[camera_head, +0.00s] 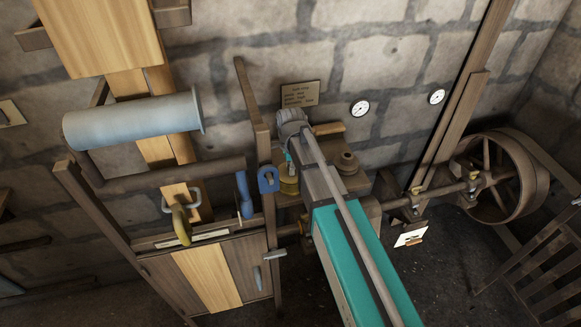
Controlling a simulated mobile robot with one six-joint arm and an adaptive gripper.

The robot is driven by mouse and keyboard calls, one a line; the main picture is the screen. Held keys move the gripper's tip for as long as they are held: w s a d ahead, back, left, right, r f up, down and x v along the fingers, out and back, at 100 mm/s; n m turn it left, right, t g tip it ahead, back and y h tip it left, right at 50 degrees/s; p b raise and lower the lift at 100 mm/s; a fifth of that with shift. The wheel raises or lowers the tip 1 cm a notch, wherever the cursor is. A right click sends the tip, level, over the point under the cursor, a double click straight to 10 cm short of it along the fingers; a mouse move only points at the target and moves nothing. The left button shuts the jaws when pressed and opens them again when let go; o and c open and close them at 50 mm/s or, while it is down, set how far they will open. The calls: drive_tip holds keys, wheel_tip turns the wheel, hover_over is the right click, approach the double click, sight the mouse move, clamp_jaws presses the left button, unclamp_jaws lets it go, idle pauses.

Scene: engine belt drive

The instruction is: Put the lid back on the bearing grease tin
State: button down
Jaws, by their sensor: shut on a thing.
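My arm reaches from the lower right to a small shelf by the wall, and my gripper (289,164) points down there. It is shut, with its fingertips at the top of the yellowish grease tin (289,187). What it holds seems to be the tin's lid, small and partly hidden by the fingers and my arm. I cannot tell whether the lid rests on the tin's rim or is held just above it.
A sign (300,94) is on the wall behind. A shaft and large wheel (497,178) stand at right.

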drive_tip(key=shift+c, duration=2)
unclamp_jaws()
drive_tip(key=o, duration=0.4)
drive_tip(key=shift+r, duration=0.2)
drive_tip(key=shift+r+p, duration=3.35)
drive_tip(key=shift+p, duration=0.15)
clamp_jaws()
